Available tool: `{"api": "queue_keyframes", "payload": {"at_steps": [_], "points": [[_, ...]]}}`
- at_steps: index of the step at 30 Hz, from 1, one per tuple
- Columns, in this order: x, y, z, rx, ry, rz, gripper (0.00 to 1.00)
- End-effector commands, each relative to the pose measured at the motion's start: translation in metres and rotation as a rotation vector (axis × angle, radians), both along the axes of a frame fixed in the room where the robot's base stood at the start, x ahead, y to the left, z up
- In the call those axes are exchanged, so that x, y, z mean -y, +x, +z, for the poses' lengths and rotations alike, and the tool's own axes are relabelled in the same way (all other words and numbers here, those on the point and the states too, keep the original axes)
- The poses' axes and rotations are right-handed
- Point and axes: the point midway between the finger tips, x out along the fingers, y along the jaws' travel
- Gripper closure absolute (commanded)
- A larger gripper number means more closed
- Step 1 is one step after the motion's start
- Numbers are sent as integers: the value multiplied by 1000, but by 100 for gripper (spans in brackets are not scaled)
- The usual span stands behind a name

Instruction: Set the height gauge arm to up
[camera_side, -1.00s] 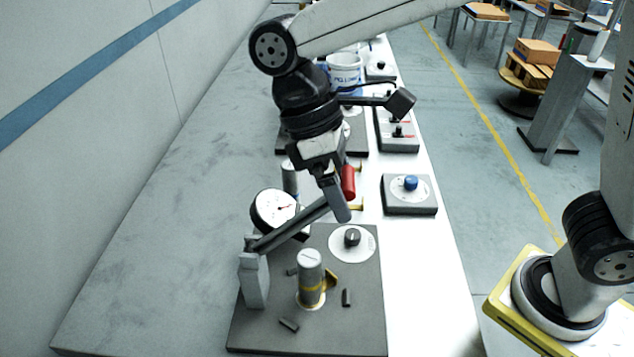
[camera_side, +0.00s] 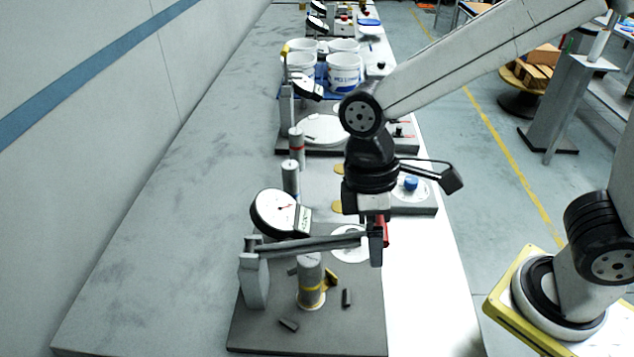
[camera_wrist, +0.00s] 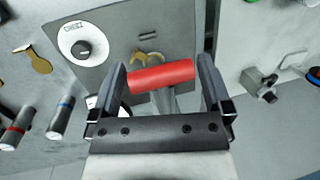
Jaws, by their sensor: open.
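The height gauge arm (camera_side: 305,244) is a grey bar hinged on a short grey post (camera_side: 254,280). It lies nearly level, rising slightly to the right, above a yellow-banded cylinder (camera_side: 310,283). Its red handle (camera_side: 386,231) is at the right end, partly hidden by my gripper (camera_side: 376,252). In the wrist view the red handle (camera_wrist: 160,76) lies crosswise between the two open fingers of my gripper (camera_wrist: 162,70), with visible gaps on the right. A dial gauge (camera_side: 275,212) with a white face stands behind the arm.
The dark base plate (camera_side: 365,320) carries a white disc with a black knob (camera_wrist: 84,48) and small dark blocks. Banded cylinders (camera_side: 290,178) stand behind it. A blue-knobbed box (camera_side: 411,184) is at the right, and white buckets (camera_side: 345,72) are farther back. The bench's left side is clear.

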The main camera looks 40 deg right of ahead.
Motion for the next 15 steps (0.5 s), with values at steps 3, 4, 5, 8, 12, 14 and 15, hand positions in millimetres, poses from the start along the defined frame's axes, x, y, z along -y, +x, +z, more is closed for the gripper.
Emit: {"api": "queue_keyframes", "payload": {"at_steps": [3,4,5,8,12,14,15], "points": [[4,0,-8,38,27,1,0],[4,0,-10,47,35,1,0],[4,0,-12,52,42,0,0],[5,-1,-18,77,65,1,0],[6,-2,-25,106,94,1,0],[6,0,-19,112,99,2,0],[6,1,-14,112,99,1,0]]}}
